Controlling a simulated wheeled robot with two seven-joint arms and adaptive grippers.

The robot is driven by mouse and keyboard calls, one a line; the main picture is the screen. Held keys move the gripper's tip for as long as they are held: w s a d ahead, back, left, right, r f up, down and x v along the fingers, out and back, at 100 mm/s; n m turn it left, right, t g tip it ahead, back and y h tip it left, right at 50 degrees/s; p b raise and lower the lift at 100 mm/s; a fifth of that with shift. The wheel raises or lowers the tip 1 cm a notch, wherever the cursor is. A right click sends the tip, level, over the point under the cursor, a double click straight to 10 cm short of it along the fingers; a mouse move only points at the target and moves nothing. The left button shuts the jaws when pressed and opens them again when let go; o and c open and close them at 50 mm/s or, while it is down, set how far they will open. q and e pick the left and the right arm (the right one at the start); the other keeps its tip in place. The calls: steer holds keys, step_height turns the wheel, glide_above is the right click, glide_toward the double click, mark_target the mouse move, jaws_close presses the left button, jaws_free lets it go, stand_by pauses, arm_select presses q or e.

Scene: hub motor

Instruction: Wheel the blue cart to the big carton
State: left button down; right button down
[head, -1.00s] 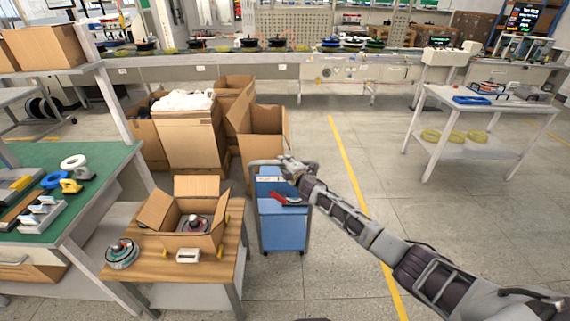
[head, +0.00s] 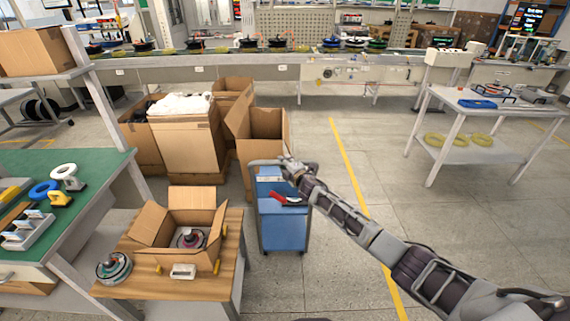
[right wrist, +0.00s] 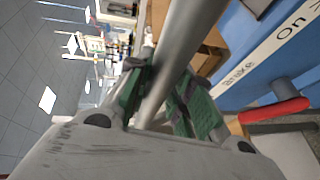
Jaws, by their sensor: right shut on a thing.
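The blue cart (head: 283,227) stands upright on the floor near the middle of the head view, with a grey handle bar and a red lever (head: 284,199) on its front. My right gripper (head: 290,164) reaches it from the right and is at the handle bar. In the right wrist view the gripper's fingers (right wrist: 160,92) are shut around the grey handle bar (right wrist: 185,50); the cart's blue panel with its lettered label shows at the right. A big open carton (head: 262,128) stands just behind the cart. My left gripper is not in view.
More cartons (head: 188,143) stand left of the open one, one filled with white material. A wooden table (head: 215,275) with a small open box is close on the cart's left. Free floor with a yellow line (head: 350,170) lies to the right, before a white table (head: 440,140).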

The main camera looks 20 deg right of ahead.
steer(key=c, duration=1.6)
jaws_free()
steer(key=shift+f, duration=0.1)
steer(key=o, duration=0.3)
steer(key=shift+o, duration=0.2)
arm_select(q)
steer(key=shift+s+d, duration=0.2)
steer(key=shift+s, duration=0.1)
arm_select(e)
steer(key=v, duration=1.2)
